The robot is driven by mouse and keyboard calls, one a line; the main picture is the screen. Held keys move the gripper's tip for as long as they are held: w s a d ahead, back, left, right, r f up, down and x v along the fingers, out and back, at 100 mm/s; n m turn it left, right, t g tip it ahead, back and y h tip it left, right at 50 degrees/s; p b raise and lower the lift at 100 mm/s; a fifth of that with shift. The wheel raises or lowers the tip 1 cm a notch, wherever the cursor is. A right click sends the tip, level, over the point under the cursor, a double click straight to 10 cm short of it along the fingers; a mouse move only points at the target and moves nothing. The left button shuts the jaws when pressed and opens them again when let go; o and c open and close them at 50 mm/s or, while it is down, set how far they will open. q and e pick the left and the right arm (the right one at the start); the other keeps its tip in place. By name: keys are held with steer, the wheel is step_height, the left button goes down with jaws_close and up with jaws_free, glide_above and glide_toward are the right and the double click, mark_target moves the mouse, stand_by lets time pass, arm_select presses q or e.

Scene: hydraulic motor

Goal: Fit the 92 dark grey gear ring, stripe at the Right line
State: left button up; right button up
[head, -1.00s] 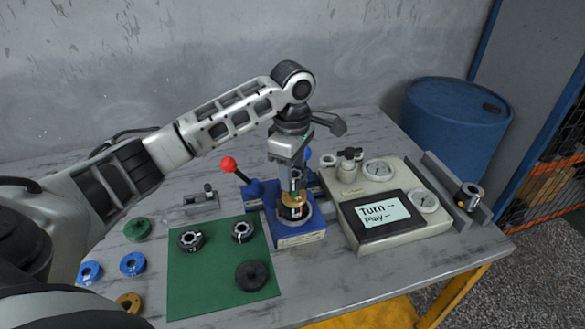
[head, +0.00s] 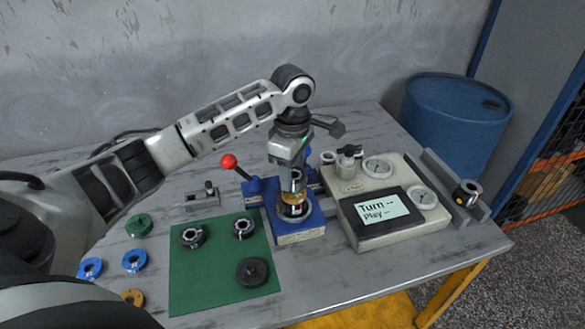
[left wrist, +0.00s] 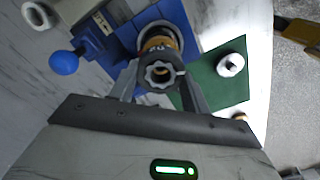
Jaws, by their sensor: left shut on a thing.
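My left gripper (head: 293,178) points down over the blue fixture (head: 300,239) and is shut on a dark grey ring. In the left wrist view the ring (left wrist: 160,76) sits between the two fingers, with a toothed hole. It is in line with a brass-coloured part (head: 295,197) standing in the fixture. I cannot tell whether the ring touches that part. My right gripper is not in view.
A green mat (head: 205,285) holds two dark rings (head: 193,236) and a black disc (head: 252,272). Blue rings (head: 134,260) and a green one (head: 138,225) lie left. A gauge box (head: 385,232) with a screen stands right. A red-knobbed lever (head: 229,161) rises beside the fixture.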

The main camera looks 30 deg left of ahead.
arm_select(q)
steer(key=shift+f, duration=0.1)
steer(key=shift+f, duration=0.6)
steer(key=shift+f, duration=0.45)
stand_by(0.6)
steer(key=o, duration=1.7)
steer(key=shift+r, duration=3.5)
